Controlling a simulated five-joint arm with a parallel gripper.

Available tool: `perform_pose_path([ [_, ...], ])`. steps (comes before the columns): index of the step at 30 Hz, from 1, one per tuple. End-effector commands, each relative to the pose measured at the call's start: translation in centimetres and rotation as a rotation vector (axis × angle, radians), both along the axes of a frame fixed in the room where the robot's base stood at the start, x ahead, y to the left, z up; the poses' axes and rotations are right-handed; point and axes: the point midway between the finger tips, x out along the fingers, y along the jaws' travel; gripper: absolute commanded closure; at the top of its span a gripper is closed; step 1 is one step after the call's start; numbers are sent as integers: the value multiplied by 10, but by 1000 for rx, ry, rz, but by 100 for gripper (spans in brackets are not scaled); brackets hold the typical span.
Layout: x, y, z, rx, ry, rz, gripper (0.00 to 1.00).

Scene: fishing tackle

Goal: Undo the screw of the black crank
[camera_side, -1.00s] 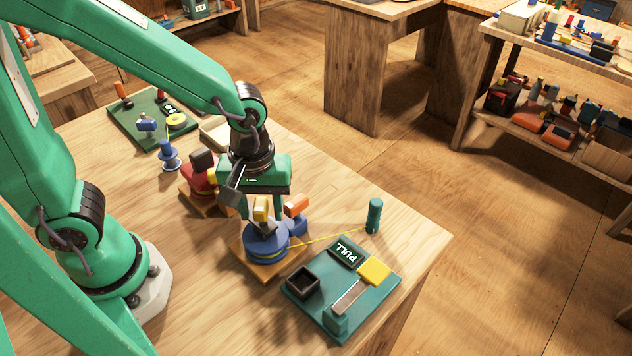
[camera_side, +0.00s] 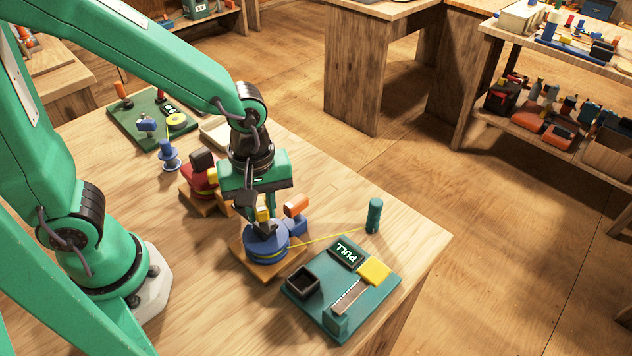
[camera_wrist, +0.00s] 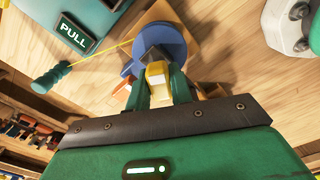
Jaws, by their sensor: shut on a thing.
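The blue reel (camera_side: 266,240) sits on a wooden block on the table; it also shows in the wrist view (camera_wrist: 172,42). My gripper (camera_side: 264,214) points down over its top. In the wrist view, its green fingers (camera_wrist: 159,88) are shut on a small yellow piece (camera_wrist: 157,72). A dark wedge-like part lies just beyond the yellow piece, on top of the reel. An orange knob (camera_side: 296,206) stands at the reel's right. A red reel (camera_side: 199,184) with a black knob (camera_side: 203,160) stands behind and left, partly hidden by my gripper. I cannot make out a screw on it.
A yellow line (camera_side: 325,238) runs from the blue reel to a teal post (camera_side: 374,216). A teal board (camera_side: 345,315) with a PULL sign (camera_side: 346,252) lies front right. A green board (camera_side: 150,108) and a small blue spool (camera_side: 168,157) stand back left.

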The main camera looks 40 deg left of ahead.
Motion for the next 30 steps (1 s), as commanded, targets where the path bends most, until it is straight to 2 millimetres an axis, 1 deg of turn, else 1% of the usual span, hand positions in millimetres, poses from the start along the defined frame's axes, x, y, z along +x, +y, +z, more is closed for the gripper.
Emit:
perform_pose_path([
  [1, 0, 0, 0, 0, 0, -1, 98],
  [2, 0, 0, 0, 0, 0, -1, 75],
  [3, 0, 0, 0, 0, 0, -1, 67],
  [7, 0, 0, 0, 0, 0, -2, 42],
  [19, 0, 0, 3, -1, -2, -3, 42],
  [30, 1, 0, 27, -1, -3, -3, 42],
])
